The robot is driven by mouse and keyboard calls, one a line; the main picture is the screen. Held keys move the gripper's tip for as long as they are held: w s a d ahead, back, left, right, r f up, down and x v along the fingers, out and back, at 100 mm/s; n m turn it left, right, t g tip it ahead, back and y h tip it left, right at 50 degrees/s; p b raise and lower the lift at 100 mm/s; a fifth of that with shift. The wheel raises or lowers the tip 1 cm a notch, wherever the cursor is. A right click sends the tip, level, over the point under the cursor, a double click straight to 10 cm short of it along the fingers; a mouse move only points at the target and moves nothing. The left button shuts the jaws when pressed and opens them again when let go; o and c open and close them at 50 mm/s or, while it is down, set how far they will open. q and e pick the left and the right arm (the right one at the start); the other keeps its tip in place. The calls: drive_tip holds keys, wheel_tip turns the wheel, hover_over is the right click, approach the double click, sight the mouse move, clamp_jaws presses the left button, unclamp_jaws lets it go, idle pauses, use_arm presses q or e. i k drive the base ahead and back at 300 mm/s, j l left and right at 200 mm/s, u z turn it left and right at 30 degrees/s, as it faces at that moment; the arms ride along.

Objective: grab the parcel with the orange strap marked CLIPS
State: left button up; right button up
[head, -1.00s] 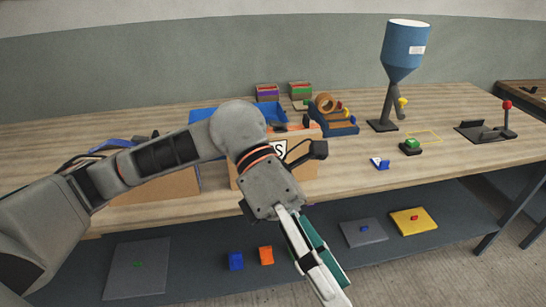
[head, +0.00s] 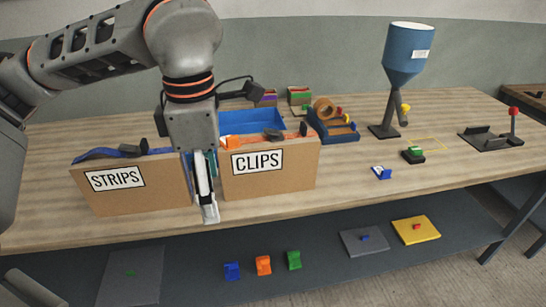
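The CLIPS parcel (head: 290,177) is a brown box with a white label and an orange strap (head: 232,143) with a dark buckle on top. It stands upright on the workbench, left of the middle in the head view. My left gripper (head: 207,208) points down at the gap between it and the STRIPS parcel (head: 150,198), close to the CLIPS parcel's left edge. I cannot tell whether it touches either box. Its fingers are seen nearly edge-on, so their opening is unclear. The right gripper is not in view.
The STRIPS parcel has a blue strap. Behind CLIPS are a blue tray (head: 250,120) and a tape dispenser (head: 332,125). A blue hopper (head: 405,60) stands farther right. Small coloured clips (head: 263,265) and plates (head: 415,229) lie on the lower shelf.

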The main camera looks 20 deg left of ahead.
sight(264, 166)
drive_tip(key=i, duration=0.85)
